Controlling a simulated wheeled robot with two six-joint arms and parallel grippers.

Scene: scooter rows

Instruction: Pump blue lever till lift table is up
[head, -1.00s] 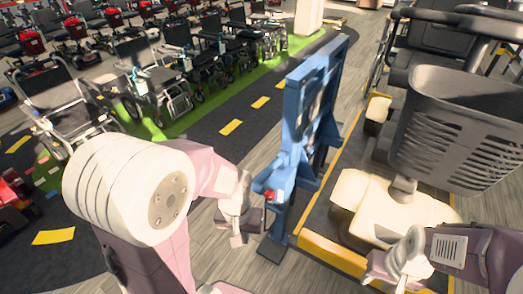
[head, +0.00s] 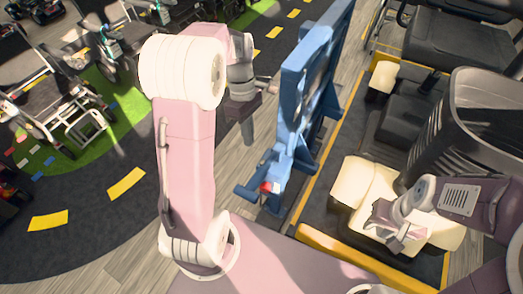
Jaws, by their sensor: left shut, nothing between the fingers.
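The blue upright frame (head: 300,90) stands mid-picture beside the lift table. A blue lever-like bar (head: 247,192) sticks out low on its left side, near a small red part (head: 268,187). The lift table (head: 340,250) has a yellow edge and a dark deck and carries a cream scooter (head: 365,190); its height is hard to judge. My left gripper (head: 247,138) is shut and empty, pointing down to the left of the frame, above and apart from the bar in the picture. My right gripper (head: 388,232) shows in front of the scooter; its finger opening is unclear.
The scooter's dark basket (head: 485,115) is at the right, near my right arm. Wheelchairs (head: 70,105) stand on a green strip at the left. Grey floor (head: 120,245) lies at the lower left, beside a dark lane with yellow dashes.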

